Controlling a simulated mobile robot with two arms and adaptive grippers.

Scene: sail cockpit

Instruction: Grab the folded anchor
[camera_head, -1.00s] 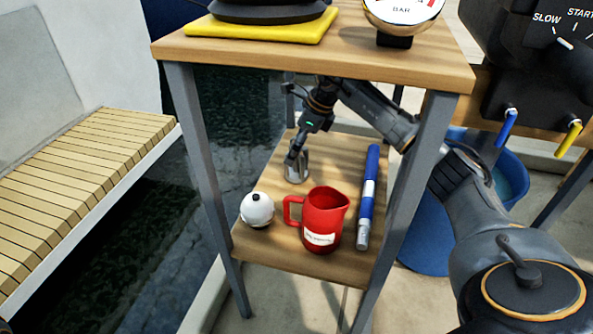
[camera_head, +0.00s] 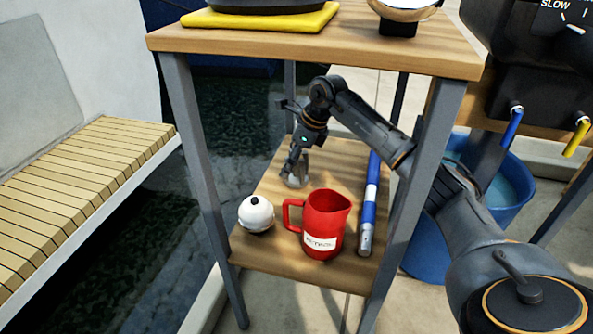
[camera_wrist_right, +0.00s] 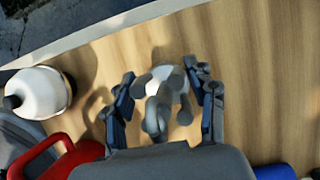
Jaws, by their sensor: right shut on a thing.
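The folded anchor (camera_head: 296,179) is a small grey metal piece on the lower wooden shelf, behind the red jug. My right gripper (camera_head: 293,163) reaches down to it from above and is shut on it. In the right wrist view the anchor (camera_wrist_right: 160,105) sits between the two dark fingers of my right gripper (camera_wrist_right: 165,88), with its rounded grey arms pointing in several directions. The fingers hide part of the anchor in the head view. I cannot tell if it still touches the shelf. My left gripper is not in view.
A red jug (camera_head: 325,222), a white ball-shaped item (camera_head: 256,214) and a blue tube (camera_head: 369,205) share the lower shelf (camera_head: 290,258). The upper tabletop (camera_head: 330,42) and the legs frame my right arm. A blue bucket (camera_head: 500,195) stands to the right.

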